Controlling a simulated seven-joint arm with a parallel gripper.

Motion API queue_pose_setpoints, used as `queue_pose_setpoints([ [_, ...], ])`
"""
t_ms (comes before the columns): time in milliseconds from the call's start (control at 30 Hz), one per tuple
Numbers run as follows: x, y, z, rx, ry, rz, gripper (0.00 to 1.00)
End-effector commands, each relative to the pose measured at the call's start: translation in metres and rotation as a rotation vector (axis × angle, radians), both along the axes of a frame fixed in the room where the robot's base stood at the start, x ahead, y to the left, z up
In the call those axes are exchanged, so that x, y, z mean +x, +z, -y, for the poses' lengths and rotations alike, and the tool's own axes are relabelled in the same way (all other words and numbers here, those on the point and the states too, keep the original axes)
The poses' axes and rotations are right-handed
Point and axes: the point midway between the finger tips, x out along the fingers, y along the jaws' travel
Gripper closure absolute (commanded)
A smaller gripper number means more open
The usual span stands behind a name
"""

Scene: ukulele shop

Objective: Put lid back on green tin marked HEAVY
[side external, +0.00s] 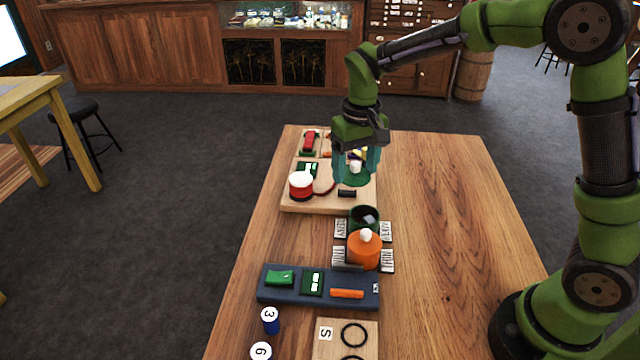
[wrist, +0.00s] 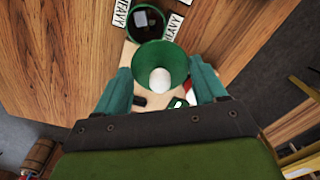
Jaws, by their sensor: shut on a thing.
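The green tin (side external: 358,224) stands open on the table between white cards, with something dark and grey inside. The lid has a white knob (wrist: 160,80). In the side view the lid is held above the wooden board, behind the tin and apart from it.
An orange tin (side external: 363,254) with a white-knobbed lid stands in front of the green tin. Behind is a wooden board (side external: 290,207) with a red-and-white tin (side external: 301,187) and small parts. A dark blue tray (side external: 268,298) lies in front. The table's right side is clear.

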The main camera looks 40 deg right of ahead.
Motion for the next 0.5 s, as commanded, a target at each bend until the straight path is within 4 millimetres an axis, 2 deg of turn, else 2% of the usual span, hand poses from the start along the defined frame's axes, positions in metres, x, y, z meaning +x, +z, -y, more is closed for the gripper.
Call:
queue_pose_setpoints([
  [33,-0.011,-0.002,0.005,-0.002,0.042,-0.004,0.58],
  [167,-0.030,-0.013,0.009,-0.007,0.160,-0.020,0.58],
  [300,-0.030,-0.018,0.010,-0.012,0.221,-0.017,0.58],
  [500,-0.030,-0.031,0.010,-0.012,0.224,-0.019,0.58],
])
